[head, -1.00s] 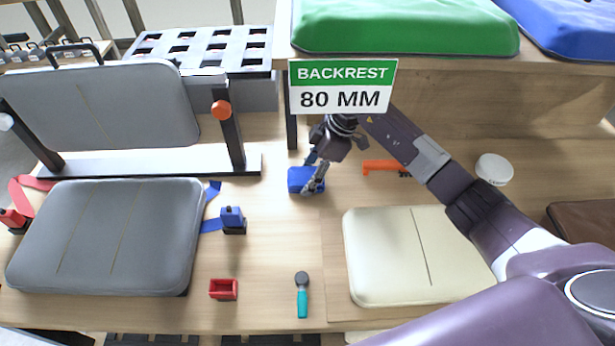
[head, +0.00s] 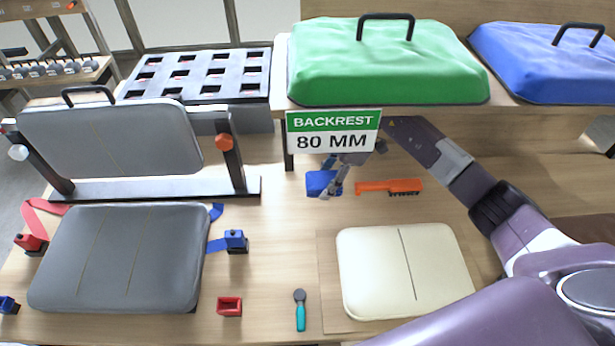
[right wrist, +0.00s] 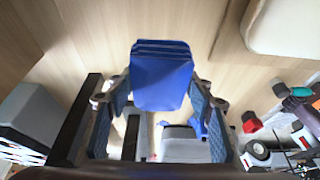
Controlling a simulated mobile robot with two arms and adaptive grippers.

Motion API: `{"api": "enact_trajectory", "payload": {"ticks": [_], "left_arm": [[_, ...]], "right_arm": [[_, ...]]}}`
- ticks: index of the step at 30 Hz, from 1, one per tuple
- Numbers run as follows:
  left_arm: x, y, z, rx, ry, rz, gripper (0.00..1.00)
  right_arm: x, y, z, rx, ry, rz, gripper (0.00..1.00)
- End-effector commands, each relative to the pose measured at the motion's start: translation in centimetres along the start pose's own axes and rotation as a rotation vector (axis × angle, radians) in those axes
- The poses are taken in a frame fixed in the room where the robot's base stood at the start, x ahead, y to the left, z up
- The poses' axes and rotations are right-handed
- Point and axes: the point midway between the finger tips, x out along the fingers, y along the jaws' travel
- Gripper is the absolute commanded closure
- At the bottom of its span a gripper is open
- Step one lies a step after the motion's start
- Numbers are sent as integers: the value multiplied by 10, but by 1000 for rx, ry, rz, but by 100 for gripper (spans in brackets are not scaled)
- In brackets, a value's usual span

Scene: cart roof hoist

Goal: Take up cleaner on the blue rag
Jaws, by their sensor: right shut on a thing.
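The blue rag (head: 322,183) is a folded blue pad at the back of the bench, left of an orange brush. My right gripper (head: 335,180) is shut on it, partly hidden by the backrest sign. In the right wrist view the rag (right wrist: 160,75) sits between the two fingers of the gripper (right wrist: 162,100), its folded layers showing. The white round tin of the earlier head view, its label too small to read, is not visible now; my right arm crosses about where it stood. My left gripper is not in view.
An orange brush (head: 388,187) lies right of the rag. A cream cushion (head: 405,270), a teal-handled tool (head: 300,310) and a red box (head: 229,306) are nearer. The "BACKREST 80 MM" sign (head: 333,133) hangs from the shelf edge. Grey cushions (head: 118,260) fill the left.

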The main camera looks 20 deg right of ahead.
Motion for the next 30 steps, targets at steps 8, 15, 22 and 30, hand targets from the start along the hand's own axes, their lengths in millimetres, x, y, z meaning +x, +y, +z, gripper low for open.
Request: {"api": "enact_trajectory", "payload": {"ticks": [8,15,22,30], "left_arm": [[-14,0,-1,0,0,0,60],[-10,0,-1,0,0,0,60],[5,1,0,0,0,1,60],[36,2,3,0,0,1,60]], "right_arm": [[-38,0,90,7,-6,2,75],[-68,0,169,6,-4,2,75],[-94,1,235,4,-2,3,75],[-120,2,305,3,0,6,75]]}}
